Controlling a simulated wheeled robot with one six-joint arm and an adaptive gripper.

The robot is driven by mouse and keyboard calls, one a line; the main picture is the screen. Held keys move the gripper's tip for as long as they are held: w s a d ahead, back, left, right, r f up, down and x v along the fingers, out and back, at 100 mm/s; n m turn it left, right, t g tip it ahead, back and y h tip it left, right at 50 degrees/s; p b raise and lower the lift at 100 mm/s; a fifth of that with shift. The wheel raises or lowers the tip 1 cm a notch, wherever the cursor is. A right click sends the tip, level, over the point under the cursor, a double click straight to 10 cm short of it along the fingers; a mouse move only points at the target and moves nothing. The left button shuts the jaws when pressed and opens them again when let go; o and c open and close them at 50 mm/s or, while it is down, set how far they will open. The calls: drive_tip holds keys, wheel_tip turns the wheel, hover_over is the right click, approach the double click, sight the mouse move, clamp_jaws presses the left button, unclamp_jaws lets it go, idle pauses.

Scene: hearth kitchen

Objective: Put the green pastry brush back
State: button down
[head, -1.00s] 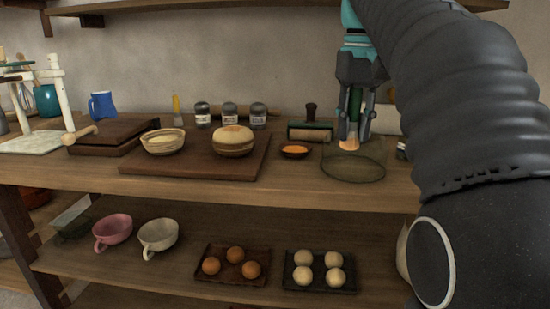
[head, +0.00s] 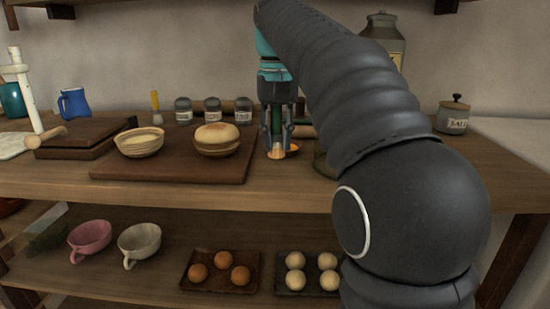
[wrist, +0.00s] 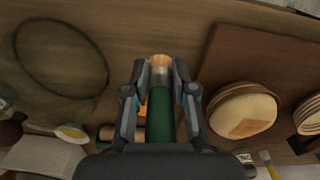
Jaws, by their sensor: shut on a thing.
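The green pastry brush (head: 276,125) hangs upright in my gripper (head: 278,135), its pale bristles (head: 276,154) pointing down. In the wrist view my gripper (wrist: 160,88) is shut around the green brush (wrist: 160,118), with its metal band and bristle end between the fingertips. The gap between bristles and counter is hard to judge.
A round glass bowl (head: 321,163) is partly hidden behind my arm; its rim shows in the wrist view (wrist: 103,65). The cutting board (head: 180,172) holds a bread basket (head: 216,148) and a bowl (head: 140,150). Spice jars (head: 212,110) and a yellow-handled tool (head: 155,103) stand behind.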

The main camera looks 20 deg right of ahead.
sight(275, 157)
drive_tip(key=shift+w+a+f, duration=0.15)
drive_tip(key=shift+f+b, duration=0.65)
drive_tip(key=shift+f, duration=1.3)
drive_tip(key=c, duration=0.9)
unclamp_jaws()
drive_tip(key=shift+c, duration=0.2)
wheel_tip(275, 157, up, 8)
drive_tip(key=shift+f+p, duration=0.2)
drive_tip(key=shift+p, duration=1.05)
drive_tip(key=s+f+n+t, duration=0.1)
drive_tip(key=s+f+t, duration=0.4)
drive_tip(key=s+f, duration=1.7)
wheel_tip(275, 157, down, 3)
drive_tip(key=shift+r+n, duration=0.1)
drive_tip(key=shift+n, duration=0.3)
drive_tip(key=shift+s, duration=0.1)
